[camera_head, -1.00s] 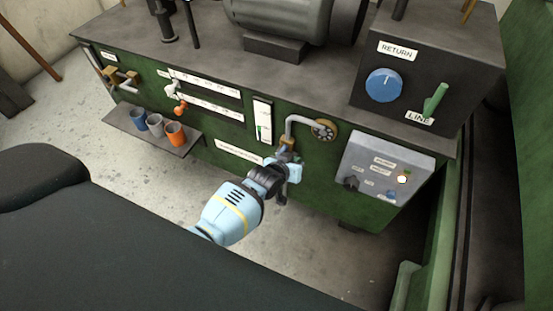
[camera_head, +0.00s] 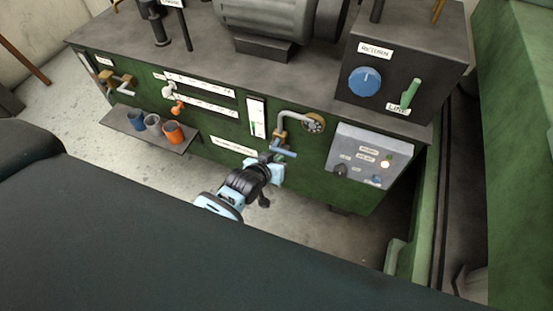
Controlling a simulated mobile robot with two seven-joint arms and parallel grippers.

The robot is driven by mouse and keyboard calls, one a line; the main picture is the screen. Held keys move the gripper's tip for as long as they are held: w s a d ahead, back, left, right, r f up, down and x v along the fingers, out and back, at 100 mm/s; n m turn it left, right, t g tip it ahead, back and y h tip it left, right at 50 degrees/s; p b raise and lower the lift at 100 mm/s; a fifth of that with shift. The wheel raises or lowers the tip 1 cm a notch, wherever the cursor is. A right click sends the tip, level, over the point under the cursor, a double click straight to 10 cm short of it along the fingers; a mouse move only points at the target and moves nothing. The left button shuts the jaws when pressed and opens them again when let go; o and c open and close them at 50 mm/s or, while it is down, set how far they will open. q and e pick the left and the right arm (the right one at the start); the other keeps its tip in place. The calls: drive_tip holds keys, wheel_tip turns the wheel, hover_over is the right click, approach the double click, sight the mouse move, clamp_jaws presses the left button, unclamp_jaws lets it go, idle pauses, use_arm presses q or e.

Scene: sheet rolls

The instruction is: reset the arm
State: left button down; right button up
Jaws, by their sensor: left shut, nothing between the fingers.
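My left arm comes up from the lower middle, over the edge of a dark surface that is part of the foreground. Its gripper (camera_head: 271,161) is shut and empty. It stands in front of the green machine (camera_head: 308,180), just below the pipe valve with a blue lever (camera_head: 285,151). The gripper looks apart from the lever, though the gap is small in this view. My right gripper is not in view.
A grey control box (camera_head: 360,158) with a lit lamp is to the right of the gripper. A shelf (camera_head: 178,146) with blue, grey and orange cups (camera_head: 173,132) is to the left. A blue knob (camera_head: 365,81) and green lever (camera_head: 409,94) sit higher up. Bare floor lies below the machine.

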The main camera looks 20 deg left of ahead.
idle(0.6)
